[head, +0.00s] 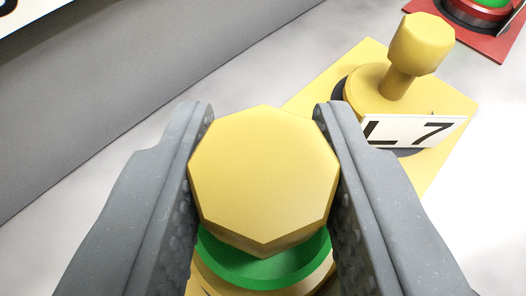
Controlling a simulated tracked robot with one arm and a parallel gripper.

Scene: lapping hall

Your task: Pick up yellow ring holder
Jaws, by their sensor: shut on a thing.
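A yellow ring holder (264,180) with a faceted knob on top is between the two grey fingers of my gripper (264,170) in the head view. The fingers touch the knob on its left and right sides. A green ring (266,262) shows below the knob, with a yellow part under it. The lower part of this holder is mostly hidden by the knob and fingers.
A second yellow holder (400,80) stands on a yellow plate (318,88) at upper right, with a white label (412,131) reading "L 7". A red plate (487,37) with a red and green item is at the top right corner. A grey wall-like surface (110,110) lies at upper left.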

